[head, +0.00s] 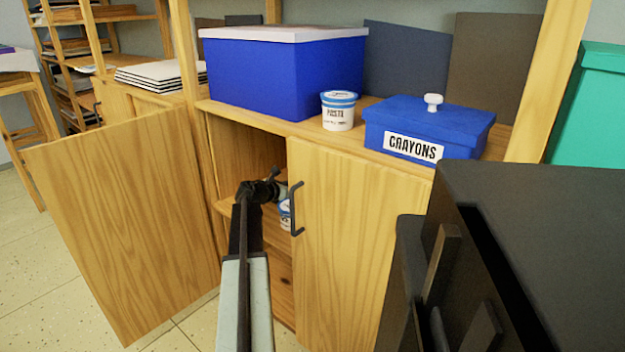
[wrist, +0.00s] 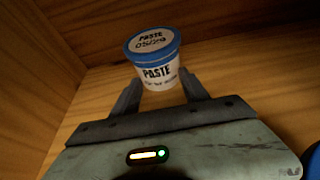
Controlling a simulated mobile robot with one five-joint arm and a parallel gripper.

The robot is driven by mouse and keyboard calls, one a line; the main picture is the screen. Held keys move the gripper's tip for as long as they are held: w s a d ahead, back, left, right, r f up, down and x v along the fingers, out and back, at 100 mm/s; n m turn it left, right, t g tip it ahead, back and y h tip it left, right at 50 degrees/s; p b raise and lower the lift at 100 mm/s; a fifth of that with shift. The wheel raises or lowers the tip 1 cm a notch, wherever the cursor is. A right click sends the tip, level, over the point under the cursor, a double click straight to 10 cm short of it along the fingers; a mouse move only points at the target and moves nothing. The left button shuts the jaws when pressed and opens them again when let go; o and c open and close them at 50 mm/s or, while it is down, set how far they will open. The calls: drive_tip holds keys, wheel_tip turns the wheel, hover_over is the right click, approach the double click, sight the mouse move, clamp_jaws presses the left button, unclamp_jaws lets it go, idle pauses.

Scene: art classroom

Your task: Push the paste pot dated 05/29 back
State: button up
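The paste pot dated 05/29 (wrist: 155,62) is white with a blue lid. It stands upright on a wooden shelf inside the cabinet, close to a wall in the wrist view. My gripper (wrist: 161,84) is open, with one finger on each side of the pot's lower body. I cannot tell whether the fingers touch it. In the head view my gripper (head: 274,188) reaches into the open cabinet. A blue-and-white pot (head: 285,213) shows there beside the door edge, partly hidden; its date cannot be read.
The left cabinet door (head: 130,215) stands open and the right door (head: 355,245) is closed, close beside my arm. A blue object (wrist: 313,160) sits at the wrist view's right edge. Another paste pot (head: 338,112), a blue box (head: 285,75) and a crayons box (head: 430,125) stand on top.

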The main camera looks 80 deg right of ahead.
drive_tip(key=shift+s+d, duration=0.4)
drive_tip(key=shift+d, duration=0.25)
drive_tip(key=shift+s+d, duration=0.35)
drive_tip(key=shift+d, duration=0.25)
drive_tip(key=shift+w+a, duration=0.45)
drive_tip(key=shift+a, duration=0.25)
drive_tip(key=shift+w+a, duration=0.4)
drive_tip(key=shift+a, duration=0.25)
drive_tip(key=shift+w+a+r+p, duration=0.15)
drive_tip(key=shift+a+r+p, duration=0.1)
drive_tip(key=shift+r+p, duration=0.55)
drive_tip(key=shift+w+a+r+p, duration=0.2)
drive_tip(key=shift+a+r+p, duration=0.1)
drive_tip(key=shift+r+p, duration=0.45)
drive_tip(key=shift+w+a+r+p, duration=0.15)
drive_tip(key=shift+a+r+p, duration=0.1)
drive_tip(key=shift+r+p, duration=0.55)
drive_tip(key=w+a, duration=0.4)
drive_tip(key=a, duration=0.2)
drive_tip(key=w+a, duration=0.3)
drive_tip(key=a, duration=0.3)
drive_tip(key=w+a, duration=0.4)
drive_tip(key=a, duration=0.2)
drive_tip(key=shift+w+f, duration=0.1)
drive_tip(key=shift+w, duration=0.2)
drive_tip(key=shift+w+a, duration=0.3)
drive_tip(key=shift+a, duration=0.15)
